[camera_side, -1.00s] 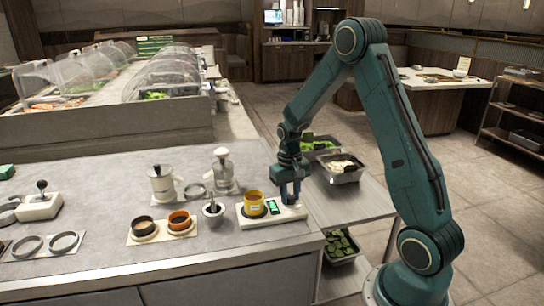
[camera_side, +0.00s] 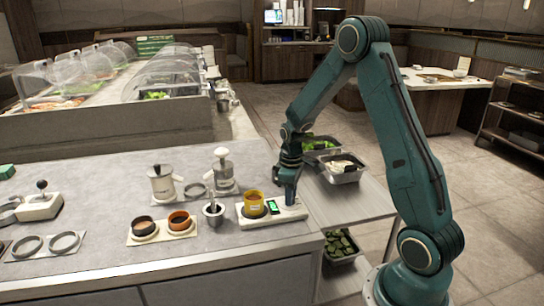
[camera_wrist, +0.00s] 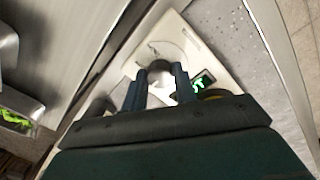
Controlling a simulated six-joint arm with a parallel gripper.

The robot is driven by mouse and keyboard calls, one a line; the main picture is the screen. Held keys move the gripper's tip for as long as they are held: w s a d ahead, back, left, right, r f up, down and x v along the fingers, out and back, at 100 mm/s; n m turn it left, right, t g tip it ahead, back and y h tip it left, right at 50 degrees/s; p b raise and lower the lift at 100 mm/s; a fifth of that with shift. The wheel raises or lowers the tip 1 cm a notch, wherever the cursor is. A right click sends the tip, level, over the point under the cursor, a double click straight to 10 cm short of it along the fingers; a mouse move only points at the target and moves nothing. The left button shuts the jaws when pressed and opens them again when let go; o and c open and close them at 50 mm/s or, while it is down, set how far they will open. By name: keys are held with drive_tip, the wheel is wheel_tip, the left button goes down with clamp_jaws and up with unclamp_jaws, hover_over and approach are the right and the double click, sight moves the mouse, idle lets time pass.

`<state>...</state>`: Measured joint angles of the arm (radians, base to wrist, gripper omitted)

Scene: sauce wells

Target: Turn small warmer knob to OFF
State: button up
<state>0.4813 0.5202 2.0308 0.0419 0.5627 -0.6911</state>
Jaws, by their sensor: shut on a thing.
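The small warmer is a white slab (camera_side: 250,222) with a yellow cup (camera_side: 253,205) on its left part and a green-lit display (camera_side: 273,207) beside the cup. My gripper (camera_side: 290,199) points down over the right end of the slab. In the wrist view, my gripper's two dark fingers (camera_wrist: 158,88) stand on either side of the round grey knob (camera_wrist: 158,67) and are shut on it. The lit display (camera_wrist: 201,84) is right of the fingers. The knob is hidden in the side view, and its pointer and marks cannot be read.
Left of the warmer stand a small grey mortar (camera_side: 213,213) and a white tray with two cups (camera_side: 135,240). Metal food pans (camera_side: 342,172) sit on the lower shelf to the right.

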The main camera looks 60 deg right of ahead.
idle(0.4)
drive_tip(key=o, duration=1)
drive_tip(key=shift+r, duration=0.1)
drive_tip(key=r, duration=1.3)
drive_tip(key=shift+a+r, duration=0.3)
drive_tip(key=shift+r, duration=0.05)
